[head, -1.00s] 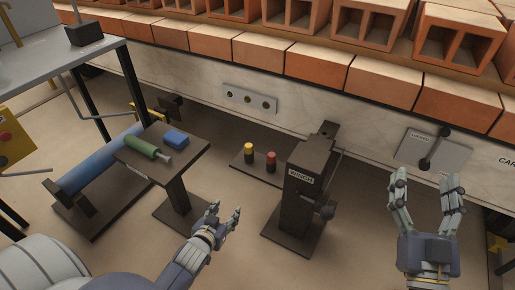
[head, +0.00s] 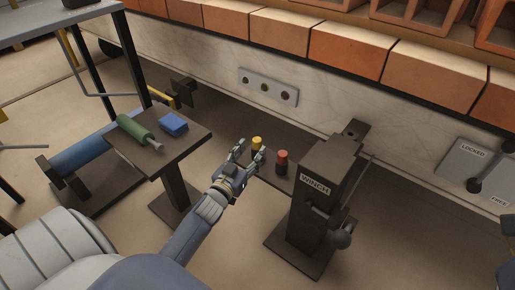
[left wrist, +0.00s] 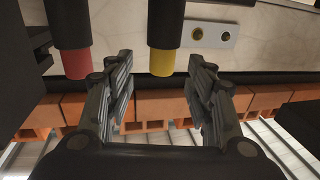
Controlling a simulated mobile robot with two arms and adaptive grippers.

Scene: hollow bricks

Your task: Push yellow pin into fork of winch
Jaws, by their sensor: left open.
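The yellow pin (head: 257,143) stands upright with a black lower part on a low dark plate beside the winch (head: 320,195). The red pin (head: 282,160) stands to its right. My left gripper (head: 250,153) is open just in front of the yellow pin. In the left wrist view the yellow pin (left wrist: 162,60) appears between the open fingertips, with no clear contact, and the red pin (left wrist: 76,62) is to the left. The inside of the winch fork cannot be made out. My right gripper is not in view.
A small table (head: 195,145) at left bears a green cylinder (head: 136,129) and a blue block (head: 173,123). A wall plate with holes (head: 268,87) is behind the pins. A lever plate (head: 465,165) marked locked and free is at right.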

